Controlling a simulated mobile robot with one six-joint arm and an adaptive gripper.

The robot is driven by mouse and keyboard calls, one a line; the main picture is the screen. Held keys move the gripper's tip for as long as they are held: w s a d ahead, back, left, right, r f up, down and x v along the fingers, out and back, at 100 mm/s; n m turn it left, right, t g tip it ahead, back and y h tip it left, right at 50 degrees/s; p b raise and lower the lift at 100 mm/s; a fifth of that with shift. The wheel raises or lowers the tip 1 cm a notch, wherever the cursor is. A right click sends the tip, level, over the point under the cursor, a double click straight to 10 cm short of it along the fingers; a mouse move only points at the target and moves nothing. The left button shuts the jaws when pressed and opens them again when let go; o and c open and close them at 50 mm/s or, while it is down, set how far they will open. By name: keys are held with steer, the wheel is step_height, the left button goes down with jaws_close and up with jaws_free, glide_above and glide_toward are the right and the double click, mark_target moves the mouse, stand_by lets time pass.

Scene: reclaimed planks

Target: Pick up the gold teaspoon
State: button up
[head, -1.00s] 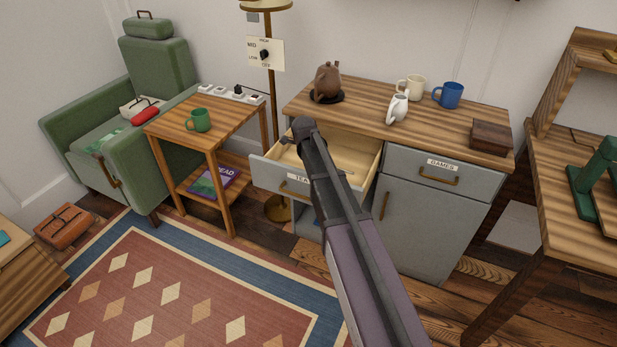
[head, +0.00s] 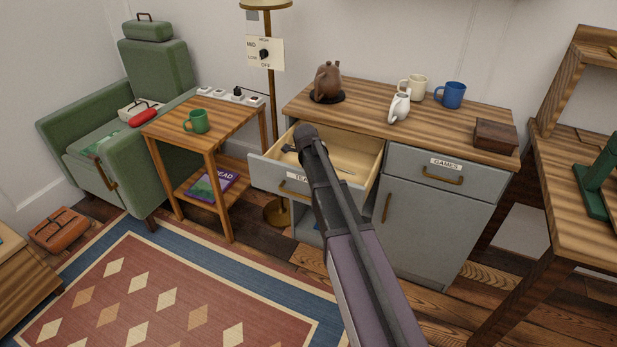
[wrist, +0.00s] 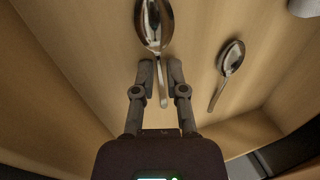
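In the wrist view a large metal spoon (wrist: 153,28) lies in the drawer, its bowl beyond my fingertips and its handle running back between them. A smaller spoon (wrist: 231,58) lies to its right, apart from my fingers. Both look silvery with warm reflections; I cannot make out a clearly gold one. My gripper (wrist: 161,72) is open, one finger on each side of the large spoon's handle, with gaps showing. In the head view my arm reaches into the open drawer (head: 358,155) and hides part of its inside.
Drawer walls (wrist: 60,70) stand close on the sides. A pale object (wrist: 303,8) is at the wrist view's top right corner.

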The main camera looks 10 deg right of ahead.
jaws_close()
steer(key=shift+r, duration=0.2)
stand_by(0.3)
step_height(320, 180, up, 10)
steer(key=p, duration=1)
steer(key=shift+f, duration=0.2)
steer(key=shift+r, duration=0.1)
stand_by(0.3)
step_height(320, 180, up, 16)
steer(key=p, duration=1.6)
steer(key=shift+r+p, duration=0.25)
steer(key=shift+p, duration=0.1)
steer(key=shift+w, duration=0.1)
